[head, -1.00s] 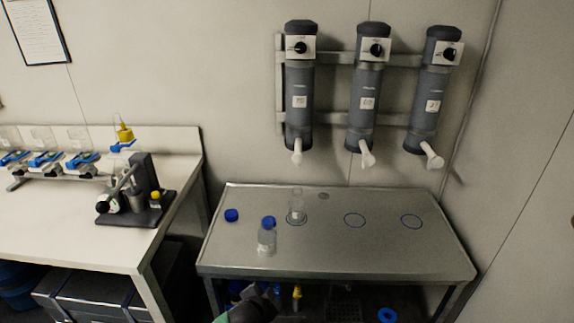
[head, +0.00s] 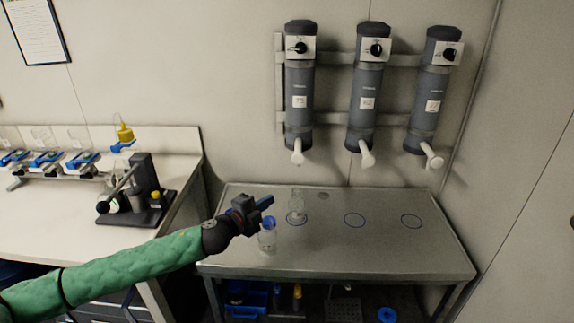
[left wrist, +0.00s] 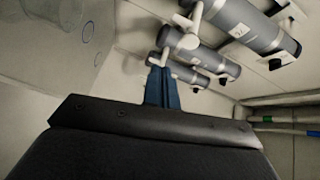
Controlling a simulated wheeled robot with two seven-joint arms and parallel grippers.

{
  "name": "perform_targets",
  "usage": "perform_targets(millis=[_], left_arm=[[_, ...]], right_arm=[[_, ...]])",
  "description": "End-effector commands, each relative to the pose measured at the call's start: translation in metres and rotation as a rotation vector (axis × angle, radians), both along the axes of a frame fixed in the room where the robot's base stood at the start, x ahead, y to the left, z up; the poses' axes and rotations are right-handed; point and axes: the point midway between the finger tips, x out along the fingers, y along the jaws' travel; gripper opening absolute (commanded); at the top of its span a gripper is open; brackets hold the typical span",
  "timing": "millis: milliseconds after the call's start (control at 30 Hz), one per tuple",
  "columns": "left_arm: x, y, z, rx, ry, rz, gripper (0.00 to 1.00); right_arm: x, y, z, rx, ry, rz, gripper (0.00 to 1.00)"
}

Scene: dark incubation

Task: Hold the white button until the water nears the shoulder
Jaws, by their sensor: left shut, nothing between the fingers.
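Three grey cylinder dispensers (head: 299,98) hang on the wall, each with a white button-like piece (head: 297,152) at its lower end. In the left wrist view, dispensers (left wrist: 228,47) show beyond my fingers. An open clear bottle (head: 297,207) stands upright in the left blue circle, below the left dispenser; no water level can be made out. My left gripper (head: 266,201) is shut and empty, above the bench, left of that bottle and below the white piece. Its blue fingers (left wrist: 162,87) lie together in the left wrist view. My right gripper is out of view.
A bottle with a blue cap (head: 267,238) stands in front, just below my left gripper. Two more blue circles (head: 355,220) on the metal bench (head: 400,262) are empty. A white bench (head: 60,215) with filter apparatus stands left.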

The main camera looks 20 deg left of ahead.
Motion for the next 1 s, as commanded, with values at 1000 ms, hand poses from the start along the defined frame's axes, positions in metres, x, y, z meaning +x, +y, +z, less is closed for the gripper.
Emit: perform_targets(millis=[1000], left_arm=[[0.009,0.015,0.061,0.177,-0.121,-0.139,0.0]], right_arm=[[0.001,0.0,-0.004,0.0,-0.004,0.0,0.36]])
